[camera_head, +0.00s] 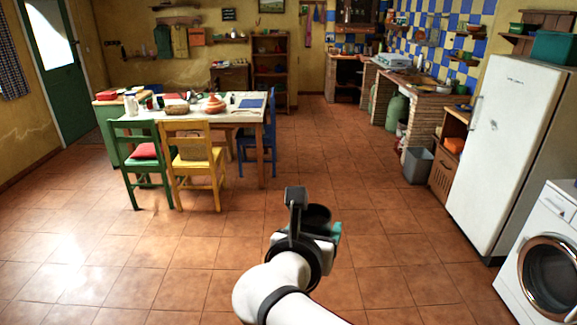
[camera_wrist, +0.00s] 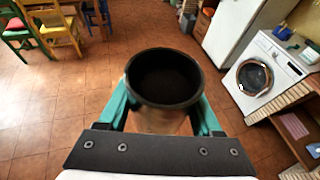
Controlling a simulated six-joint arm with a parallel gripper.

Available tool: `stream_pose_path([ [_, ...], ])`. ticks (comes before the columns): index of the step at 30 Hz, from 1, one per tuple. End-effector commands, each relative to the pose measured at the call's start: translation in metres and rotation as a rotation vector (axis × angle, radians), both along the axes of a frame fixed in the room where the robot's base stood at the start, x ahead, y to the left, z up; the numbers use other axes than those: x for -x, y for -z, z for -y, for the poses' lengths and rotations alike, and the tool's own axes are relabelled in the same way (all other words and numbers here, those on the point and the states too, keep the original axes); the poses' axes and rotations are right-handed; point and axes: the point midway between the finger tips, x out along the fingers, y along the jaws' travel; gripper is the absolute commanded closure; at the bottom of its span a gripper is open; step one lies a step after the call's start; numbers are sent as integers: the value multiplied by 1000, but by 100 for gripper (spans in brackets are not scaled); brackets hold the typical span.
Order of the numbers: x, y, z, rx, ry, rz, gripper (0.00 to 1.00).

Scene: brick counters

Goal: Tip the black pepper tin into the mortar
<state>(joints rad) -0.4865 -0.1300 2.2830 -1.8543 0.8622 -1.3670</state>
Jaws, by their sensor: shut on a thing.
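My gripper (camera_wrist: 161,108) is shut on a round, open-topped dark container, which I take to be the black pepper tin (camera_wrist: 165,77). Its rim is black, its inside is dark, and the lower side looks brownish between the teal fingers. I cannot make out its contents or any label. In the head view, my gripper (camera_head: 312,224) holds the tin (camera_head: 319,213) over open floor, away from the table and counters. I cannot pick out the mortar among the small things in view.
A table (camera_head: 257,117) with a terracotta pot (camera_head: 213,105) and several small items stands at the left, with green (camera_head: 139,165), yellow (camera_head: 190,168) and blue chairs around it. A fridge (camera_head: 510,145), washing machine (camera_head: 545,260) and brick counter (camera_head: 415,95) line the right. The middle floor is clear.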

Motion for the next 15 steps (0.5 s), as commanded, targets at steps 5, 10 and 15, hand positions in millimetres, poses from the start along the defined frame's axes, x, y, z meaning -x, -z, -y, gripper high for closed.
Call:
stream_pose_path([
  [5, 8, 86, -74, 46, 24, -8, 100],
  [10, 45, 164, -137, 81, 51, -2, 100],
  [15, 92, 221, -175, 112, 28, 3, 100],
])
